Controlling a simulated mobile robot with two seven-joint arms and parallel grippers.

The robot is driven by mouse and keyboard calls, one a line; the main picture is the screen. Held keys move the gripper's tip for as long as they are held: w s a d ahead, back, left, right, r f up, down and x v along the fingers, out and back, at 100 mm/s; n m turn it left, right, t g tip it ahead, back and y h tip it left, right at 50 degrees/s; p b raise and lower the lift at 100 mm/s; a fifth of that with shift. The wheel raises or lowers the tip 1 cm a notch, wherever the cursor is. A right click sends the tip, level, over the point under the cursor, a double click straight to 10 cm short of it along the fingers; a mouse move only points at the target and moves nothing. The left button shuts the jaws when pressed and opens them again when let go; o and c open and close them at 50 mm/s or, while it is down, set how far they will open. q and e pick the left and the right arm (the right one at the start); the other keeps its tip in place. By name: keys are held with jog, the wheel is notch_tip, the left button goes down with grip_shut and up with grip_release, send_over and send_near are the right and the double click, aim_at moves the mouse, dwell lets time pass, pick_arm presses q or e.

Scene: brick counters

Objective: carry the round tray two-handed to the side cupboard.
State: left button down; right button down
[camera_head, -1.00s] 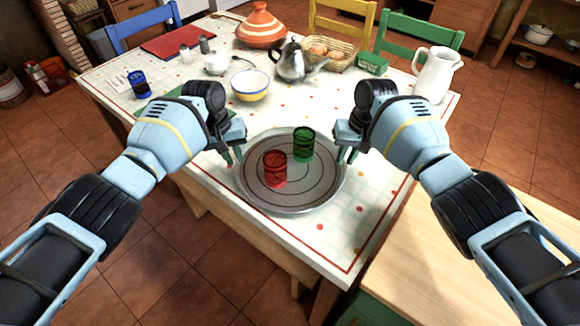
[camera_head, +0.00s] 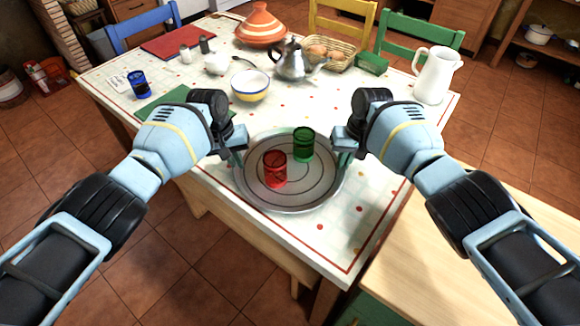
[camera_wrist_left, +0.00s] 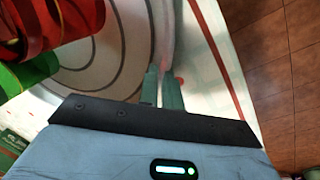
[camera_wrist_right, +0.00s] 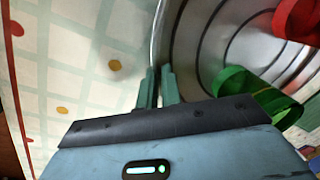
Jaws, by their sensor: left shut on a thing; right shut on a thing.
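The round metal tray (camera_head: 290,199) with dark rings lies on the near part of the dining table. A red glass (camera_head: 275,169) and a green glass (camera_head: 303,145) stand upright on it. My left gripper (camera_head: 237,158) is shut on the tray's left rim; its fingers straddle the rim in the left wrist view (camera_wrist_left: 163,88). My right gripper (camera_head: 345,155) is shut on the right rim, as the right wrist view (camera_wrist_right: 160,88) also shows. The side cupboard (camera_head: 480,255) has a bare pale wooden top at the lower right, close to the table.
On the table (camera_head: 340,245) stand a bowl (camera_head: 250,86), a metal teapot (camera_head: 293,64), an egg basket (camera_head: 328,54), a white jug (camera_head: 437,75) and a blue cup (camera_head: 139,85). The visible cupboard top is clear. Chairs stand along the table's far side.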

pick_arm(q)
jog(key=shift+r, duration=0.15)
pick_arm(e)
jog(key=shift+r, duration=0.15)
